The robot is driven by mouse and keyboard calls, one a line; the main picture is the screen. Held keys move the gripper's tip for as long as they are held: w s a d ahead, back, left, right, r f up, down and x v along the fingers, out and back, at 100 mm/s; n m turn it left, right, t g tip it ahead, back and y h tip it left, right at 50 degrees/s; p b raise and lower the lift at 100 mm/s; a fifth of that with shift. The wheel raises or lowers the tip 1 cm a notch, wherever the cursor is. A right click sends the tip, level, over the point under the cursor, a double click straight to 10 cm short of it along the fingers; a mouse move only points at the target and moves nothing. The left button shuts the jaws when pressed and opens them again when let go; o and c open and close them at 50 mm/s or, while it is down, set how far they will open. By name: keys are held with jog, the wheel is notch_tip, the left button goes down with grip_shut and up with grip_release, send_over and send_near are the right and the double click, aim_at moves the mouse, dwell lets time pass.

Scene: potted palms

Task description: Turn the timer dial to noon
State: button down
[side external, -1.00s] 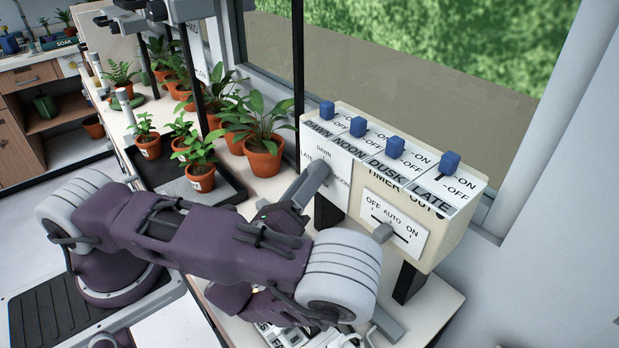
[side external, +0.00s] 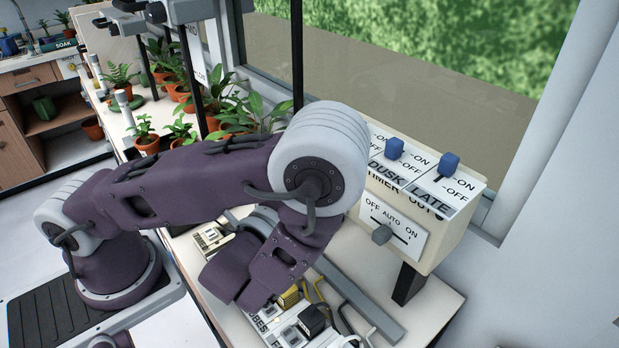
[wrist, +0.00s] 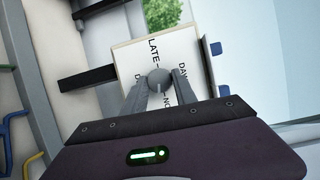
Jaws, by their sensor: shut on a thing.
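The timer dial's round grey knob (wrist: 159,77) is in the middle of the wrist view. Its white plate (wrist: 184,47) shows LATE at upper left, part of DAWN at right, part of NOON at lower right and a partly covered D at lower left. My gripper (wrist: 160,84) has one finger on each side of the knob and is shut on it. A short light line shows on the knob's lower part; which word it points to is not clear. In the side view the timer box (side external: 438,236) shows, but my arm hides the dial and the gripper's fingertips.
Blue toggles (side external: 395,148) stand on the box top. An OFF-AUTO-ON slider (side external: 382,234) is on its front near my arm. Potted plants (side external: 146,137) stand behind the arm.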

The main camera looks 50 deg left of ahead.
jog(key=shift+n, duration=0.5)
jog(key=c, duration=1)
grip_release()
